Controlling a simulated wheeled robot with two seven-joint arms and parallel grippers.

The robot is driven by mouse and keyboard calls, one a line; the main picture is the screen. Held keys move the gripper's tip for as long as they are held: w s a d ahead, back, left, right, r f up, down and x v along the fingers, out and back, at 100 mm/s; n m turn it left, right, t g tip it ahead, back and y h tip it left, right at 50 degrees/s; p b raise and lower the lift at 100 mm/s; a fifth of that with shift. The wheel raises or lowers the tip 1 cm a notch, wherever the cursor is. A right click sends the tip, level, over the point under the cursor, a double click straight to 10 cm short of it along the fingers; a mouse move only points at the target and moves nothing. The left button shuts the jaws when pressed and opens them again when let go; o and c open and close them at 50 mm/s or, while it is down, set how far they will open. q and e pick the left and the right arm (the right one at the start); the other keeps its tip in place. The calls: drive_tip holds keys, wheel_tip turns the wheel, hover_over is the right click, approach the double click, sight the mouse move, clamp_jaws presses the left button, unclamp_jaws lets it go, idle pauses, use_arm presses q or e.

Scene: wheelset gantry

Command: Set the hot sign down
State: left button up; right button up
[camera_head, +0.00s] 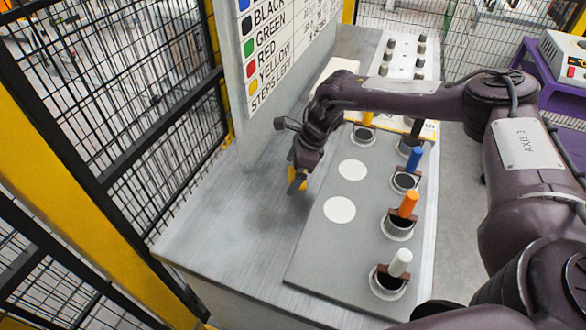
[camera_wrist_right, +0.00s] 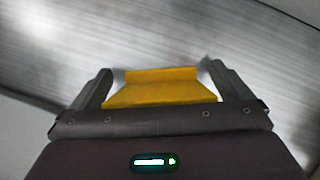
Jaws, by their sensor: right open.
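The hot sign (camera_head: 296,180) is a small yellow piece that looks folded like a tent. It stands on the bare grey metal table, left of the grey mat. My right gripper (camera_head: 300,168) is directly over it, pointing down. In the right wrist view the yellow sign (camera_wrist_right: 160,87) lies between the two open fingers of that gripper (camera_wrist_right: 161,82), with a thin gap at each side. Its face and any lettering are hidden from view. My left gripper is not in view.
The grey mat (camera_head: 310,262) has white discs and several round holders with coloured pegs, including orange (camera_head: 409,203) and blue (camera_head: 414,159). A white colour list board (camera_head: 285,50) stands behind the sign. Black mesh fencing (camera_head: 120,90) is at left. Bare table lies in front.

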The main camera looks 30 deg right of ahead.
drive_tip(key=shift+r, duration=0.15)
drive_tip(key=shift+d+r, duration=0.1)
drive_tip(key=shift+r, duration=0.1)
drive_tip(key=b+v, duration=0.2)
drive_tip(key=v, duration=0.9)
drive_tip(key=shift+r, duration=0.2)
drive_tip(key=shift+d, duration=0.1)
